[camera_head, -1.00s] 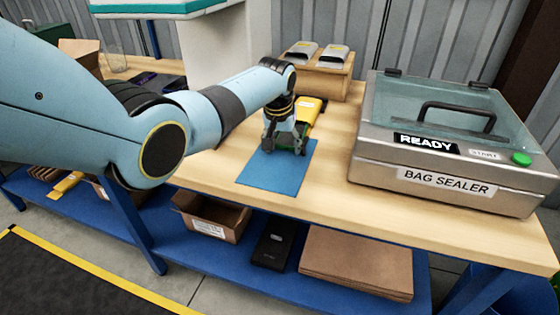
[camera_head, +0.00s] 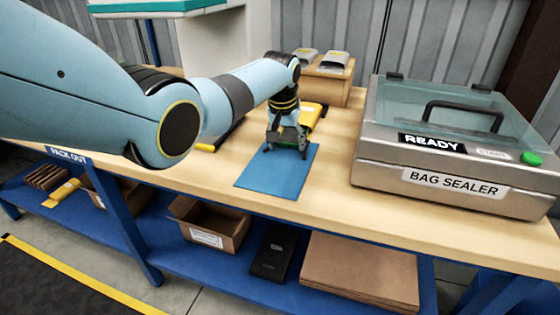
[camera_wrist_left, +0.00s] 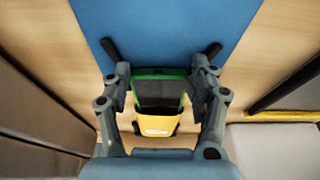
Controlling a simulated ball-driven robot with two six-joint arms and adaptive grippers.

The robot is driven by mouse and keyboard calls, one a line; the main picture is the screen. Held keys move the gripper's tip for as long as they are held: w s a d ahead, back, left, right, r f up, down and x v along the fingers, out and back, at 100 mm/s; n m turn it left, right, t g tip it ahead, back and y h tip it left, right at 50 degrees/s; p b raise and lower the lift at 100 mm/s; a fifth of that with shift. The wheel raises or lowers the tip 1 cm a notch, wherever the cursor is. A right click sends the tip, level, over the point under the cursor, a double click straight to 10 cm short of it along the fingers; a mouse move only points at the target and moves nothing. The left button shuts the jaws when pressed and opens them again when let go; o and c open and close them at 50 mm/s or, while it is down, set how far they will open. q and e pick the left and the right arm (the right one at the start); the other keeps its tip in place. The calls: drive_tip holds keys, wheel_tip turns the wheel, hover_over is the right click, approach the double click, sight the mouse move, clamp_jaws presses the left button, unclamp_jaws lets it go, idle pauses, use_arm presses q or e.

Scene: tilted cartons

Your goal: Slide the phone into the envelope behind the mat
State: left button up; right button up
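The blue mat (camera_head: 277,175) lies flat on the wooden bench. Behind it lies the yellow envelope (camera_head: 313,112), partly covered by my left gripper (camera_head: 287,153). In the left wrist view the envelope (camera_wrist_left: 158,126) has a white label. The phone (camera_wrist_left: 160,95), dark with a green edge, shows at the envelope's mat-side end and overlaps it; how deep it sits inside I cannot tell. My left gripper (camera_wrist_left: 160,48) is over the mat's far edge, its fingers spread on both sides of the phone with gaps. My right gripper is out of view.
A bag sealer (camera_head: 455,150) marked READY stands to the right of the mat. A wooden stand (camera_head: 327,84) with grey devices is behind the envelope. Bare bench lies between mat and sealer. The lower shelf (camera_head: 215,262) holds cartons and flat cardboard.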

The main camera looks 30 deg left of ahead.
use_arm(q)
drive_tip(key=shift+w+a+f+b, duration=0.15)
drive_tip(key=shift+w+b, duration=0.8)
drive_tip(key=shift+b, duration=0.5)
drive_tip(key=shift+s+r+p, duration=0.15)
drive_tip(key=shift+r+p, duration=0.05)
drive_tip(key=shift+p, duration=0.4)
drive_tip(key=shift+s+p, duration=0.45)
drive_tip(key=shift+p, duration=0.35)
wheel_tip(320, 180, up, 8)
drive_tip(key=p, duration=0.7)
drive_tip(key=shift+p, duration=0.3)
drive_tip(key=shift+f, duration=0.15)
